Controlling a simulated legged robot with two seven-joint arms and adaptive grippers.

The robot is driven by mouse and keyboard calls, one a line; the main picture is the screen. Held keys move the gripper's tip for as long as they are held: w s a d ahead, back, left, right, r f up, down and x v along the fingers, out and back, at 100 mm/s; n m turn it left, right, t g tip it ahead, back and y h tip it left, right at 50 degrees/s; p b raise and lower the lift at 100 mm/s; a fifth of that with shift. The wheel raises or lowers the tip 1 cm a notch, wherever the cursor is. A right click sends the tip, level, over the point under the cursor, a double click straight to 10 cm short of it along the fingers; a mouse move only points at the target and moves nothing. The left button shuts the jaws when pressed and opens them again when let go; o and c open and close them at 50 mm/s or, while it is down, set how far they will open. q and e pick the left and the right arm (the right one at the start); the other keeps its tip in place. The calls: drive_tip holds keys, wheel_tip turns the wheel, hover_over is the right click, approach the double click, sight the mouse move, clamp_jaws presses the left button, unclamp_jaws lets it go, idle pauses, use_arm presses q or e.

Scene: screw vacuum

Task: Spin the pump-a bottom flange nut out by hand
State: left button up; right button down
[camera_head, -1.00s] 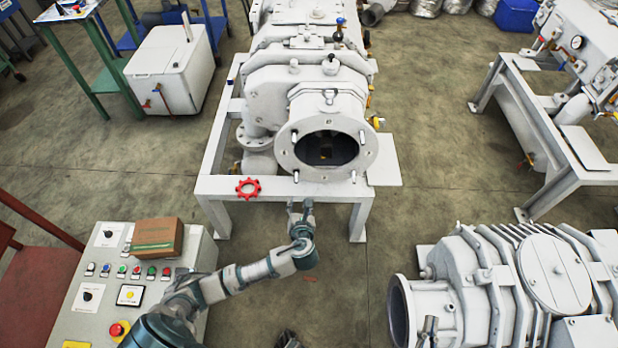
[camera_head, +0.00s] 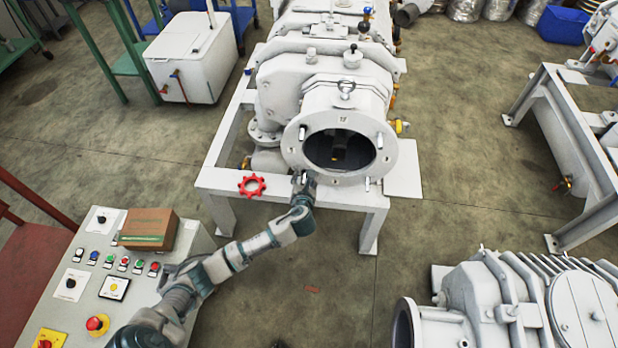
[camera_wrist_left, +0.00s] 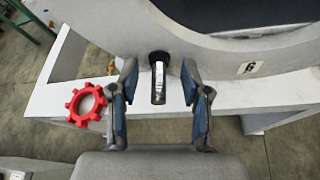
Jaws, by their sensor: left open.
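The white pump (camera_head: 345,95) stands on a white frame, its round open flange (camera_head: 384,160) facing me. Short metal studs stick out around the flange. In the left wrist view, a stud or bolt end (camera_wrist_left: 158,80) sticks out from the flange's lower edge, dark around its base and shiny in the middle. I cannot make out a separate nut on it. My left gripper (camera_head: 303,182) is at the flange's lower left edge. In the left wrist view, its open fingers (camera_wrist_left: 160,98) stand on either side of the stud, apart from it. My right gripper is not in view.
A red star-shaped handwheel (camera_head: 251,186) is on the frame's front edge, close left of my left gripper; it also shows in the left wrist view (camera_wrist_left: 86,105). A control panel (camera_head: 50,300) with a cardboard box (camera_head: 148,229) stands at lower left. Another machine (camera_head: 500,295) is at lower right.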

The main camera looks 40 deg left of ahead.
use_arm(q)
drive_tip(key=shift+w+a, duration=0.15)
drive_tip(key=shift+w, duration=0.05)
